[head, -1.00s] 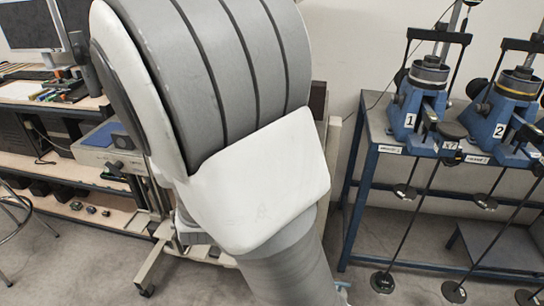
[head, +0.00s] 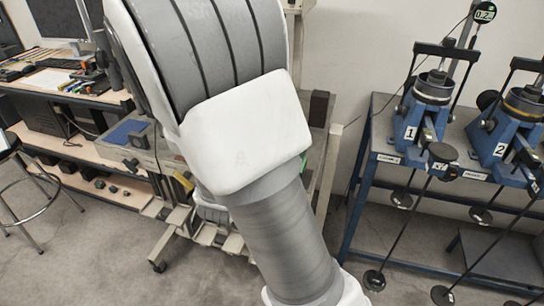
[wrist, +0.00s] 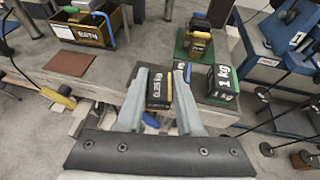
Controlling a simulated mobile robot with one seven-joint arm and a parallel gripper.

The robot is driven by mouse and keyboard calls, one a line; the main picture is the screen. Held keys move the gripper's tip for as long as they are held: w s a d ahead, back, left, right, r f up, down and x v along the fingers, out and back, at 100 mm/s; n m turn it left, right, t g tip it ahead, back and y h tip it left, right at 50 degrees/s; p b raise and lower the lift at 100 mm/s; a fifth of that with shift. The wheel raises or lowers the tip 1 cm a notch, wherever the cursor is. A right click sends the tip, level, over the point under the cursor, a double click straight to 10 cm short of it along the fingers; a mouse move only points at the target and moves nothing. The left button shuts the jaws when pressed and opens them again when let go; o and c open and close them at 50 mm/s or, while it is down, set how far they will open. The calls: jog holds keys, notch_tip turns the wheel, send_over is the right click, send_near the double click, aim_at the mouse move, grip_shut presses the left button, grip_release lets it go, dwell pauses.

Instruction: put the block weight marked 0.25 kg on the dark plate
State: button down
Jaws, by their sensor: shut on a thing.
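In the wrist view my gripper (wrist: 161,70) is shut on a dark block weight marked 0.25 kg (wrist: 156,88), whose label shows between the fingers. I cannot tell whether it touches the surface below. A block marked 1 kg (wrist: 222,80) with green edges stands to the right. Another marked block (wrist: 182,67) shows partly behind the right finger. A flat dark reddish-brown plate (wrist: 70,63) lies bare on the grey top at left; I cannot tell whether it is the dark plate. In the head view my arm hides the gripper and the weights.
A box marked BATH (wrist: 88,34) stands beyond the brown plate. A green plate (wrist: 183,53) bears a brass-coloured weight (wrist: 200,45). Blue lever frames 1 (head: 412,132) and 2 (head: 500,145) stand on a bench at right, with long rods hanging in front. A stool (head: 22,180) stands at left.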

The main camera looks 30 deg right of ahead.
jog(key=s+d+r+m+g+h+p, duration=0.1)
jog(key=s+d+r+m+h+p, duration=0.1)
jog(key=d+r+p, duration=0.2)
jog(key=w+f, duration=0.2)
jog(key=w, duration=0.1)
jog(key=w+f, duration=0.2)
jog(key=w, duration=0.2)
jog(key=w+f+p, duration=0.1)
jog(key=w+f, duration=0.1)
jog(key=w, duration=0.2)
jog(key=shift+w+a+f, duration=0.15)
jog(key=shift+a+f, duration=0.1)
jog(key=shift+f, duration=2)
jog(key=shift+f, duration=0.1)
jog(key=shift+f, duration=0.15)
jog(key=c, duration=0.5)
grip_release()
jog(key=shift+c, duration=0.2)
jog(key=shift+g, duration=0.3)
